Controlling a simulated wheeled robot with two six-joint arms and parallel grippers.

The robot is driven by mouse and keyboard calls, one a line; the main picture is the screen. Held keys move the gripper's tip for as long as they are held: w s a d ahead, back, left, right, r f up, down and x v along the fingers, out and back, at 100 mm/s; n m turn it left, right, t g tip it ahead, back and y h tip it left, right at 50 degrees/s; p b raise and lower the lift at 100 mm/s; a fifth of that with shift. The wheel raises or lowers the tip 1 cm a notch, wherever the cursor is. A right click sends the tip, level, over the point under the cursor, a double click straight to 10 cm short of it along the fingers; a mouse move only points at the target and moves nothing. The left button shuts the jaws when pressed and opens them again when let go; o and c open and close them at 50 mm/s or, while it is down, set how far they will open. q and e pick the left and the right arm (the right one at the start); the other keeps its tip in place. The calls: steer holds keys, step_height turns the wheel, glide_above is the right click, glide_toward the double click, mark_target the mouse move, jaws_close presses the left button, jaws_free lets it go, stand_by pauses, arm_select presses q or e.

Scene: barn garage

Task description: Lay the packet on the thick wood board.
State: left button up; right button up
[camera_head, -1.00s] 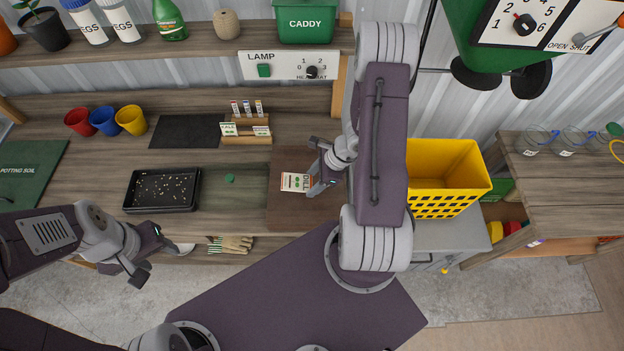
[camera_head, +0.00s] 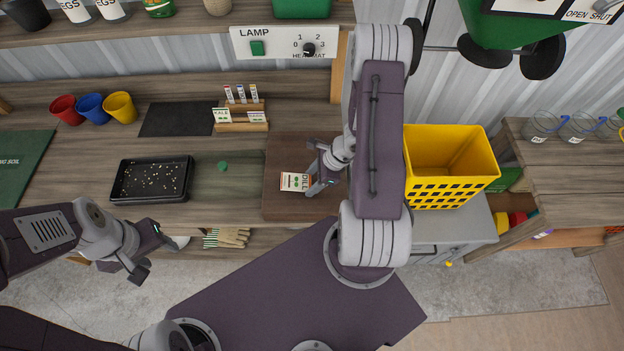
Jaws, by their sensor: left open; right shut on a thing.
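The packet (camera_head: 294,182) is a small white card with dark lettering and green marks. It lies flat on or just above the thick wood board (camera_head: 287,207), a dark brown slab on the bench. I cannot tell whether it touches the board. My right gripper (camera_head: 312,183) is shut on the packet's right edge, over the board. My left gripper (camera_head: 153,258) is open and empty in front of the bench, at the lower left.
A yellow crate (camera_head: 452,190) stands to the right. Three coloured cups (camera_head: 92,107) are at the back left.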

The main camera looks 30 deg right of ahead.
steer(key=o, duration=1.6)
steer(key=shift+o, duration=0.2)
steer(key=p+v, duration=0.2)
steer(key=v, duration=0.7)
steer(key=shift+s+r, duration=0.1)
